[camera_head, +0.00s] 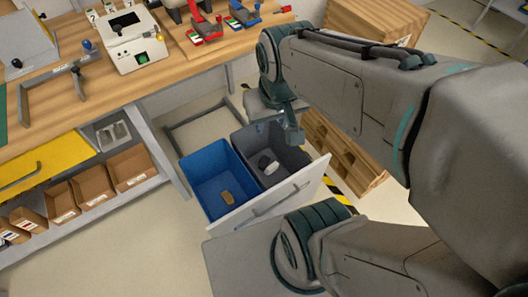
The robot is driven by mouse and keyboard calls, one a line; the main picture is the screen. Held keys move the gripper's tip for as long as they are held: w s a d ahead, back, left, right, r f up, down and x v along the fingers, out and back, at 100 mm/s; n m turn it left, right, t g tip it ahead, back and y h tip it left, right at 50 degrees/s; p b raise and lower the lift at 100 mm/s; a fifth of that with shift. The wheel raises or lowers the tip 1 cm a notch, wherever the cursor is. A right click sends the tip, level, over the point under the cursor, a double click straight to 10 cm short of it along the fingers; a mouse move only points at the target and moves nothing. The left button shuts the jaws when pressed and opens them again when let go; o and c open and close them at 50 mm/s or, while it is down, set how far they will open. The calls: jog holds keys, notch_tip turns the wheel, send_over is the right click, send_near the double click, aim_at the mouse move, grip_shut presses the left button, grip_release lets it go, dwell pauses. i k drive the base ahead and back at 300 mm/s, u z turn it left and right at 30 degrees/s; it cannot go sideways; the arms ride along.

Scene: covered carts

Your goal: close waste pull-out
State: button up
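The waste pull-out stands open below the workbench. Its white front panel (303,190) has a bar handle (282,199) and faces the lower right. Behind the panel sit a blue bin (207,170) with a brown item in it and a dark grey bin (250,140) with a dark and a white item in it. The end of my arm, which looks like my gripper (293,136), hangs over the grey bin's far right side, behind the front panel. It is small and dark here, and its fingers cannot be made out. I cannot tell whether it touches the bin.
The wooden workbench (72,100) above carries a white device (125,42) and red and blue clamps. A wooden pallet (345,155) lies right of the bins. Floor is clear at lower left.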

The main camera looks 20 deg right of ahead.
aim_at(216, 167)
jog(key=z, duration=0.2)
jog(key=k, duration=1.15)
jog(key=u, duration=0.65)
